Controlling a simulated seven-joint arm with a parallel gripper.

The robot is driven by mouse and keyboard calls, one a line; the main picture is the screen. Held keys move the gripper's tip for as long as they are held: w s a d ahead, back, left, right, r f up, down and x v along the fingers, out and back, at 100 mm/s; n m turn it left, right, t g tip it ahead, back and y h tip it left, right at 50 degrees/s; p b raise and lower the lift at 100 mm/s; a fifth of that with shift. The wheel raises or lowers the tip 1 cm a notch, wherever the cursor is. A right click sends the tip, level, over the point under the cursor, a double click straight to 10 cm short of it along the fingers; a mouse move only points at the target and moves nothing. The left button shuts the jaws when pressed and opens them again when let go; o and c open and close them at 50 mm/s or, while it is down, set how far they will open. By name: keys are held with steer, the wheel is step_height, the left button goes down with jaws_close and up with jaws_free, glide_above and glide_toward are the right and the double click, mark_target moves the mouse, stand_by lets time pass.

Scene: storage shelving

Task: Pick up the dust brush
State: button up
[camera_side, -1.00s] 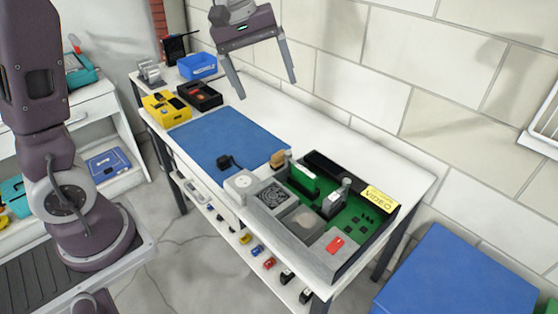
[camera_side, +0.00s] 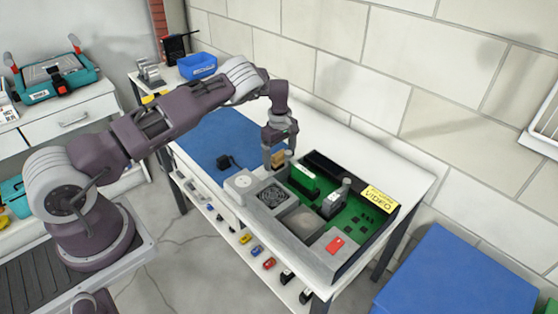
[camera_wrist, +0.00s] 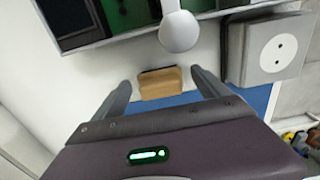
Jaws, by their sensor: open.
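A small tan block, which looks like the dust brush (camera_side: 278,159), stands on the white bench beside the electronics case, near the blue mat. In the wrist view the brush (camera_wrist: 160,83) lies between my fingertips, with a gap on either side. My gripper (camera_side: 279,154) points down over it, fingers open and apart; it also shows in the wrist view (camera_wrist: 161,80). The fingers partly hide the brush in the side view. I cannot tell how far down the fingertips reach beside it.
The open case with a green board (camera_side: 350,215) stands close by. A pale rounded thing (camera_wrist: 178,32) juts out near the brush. A grey socket box (camera_wrist: 277,48) stands beside one finger. The blue mat (camera_side: 215,135) holds a small black plug (camera_side: 226,162). The bench behind the case is clear.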

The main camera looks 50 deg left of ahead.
mark_target(279, 153)
steer(key=c, duration=1.6)
step_height(279, 153, up, 10)
steer(key=shift+f, duration=0.1)
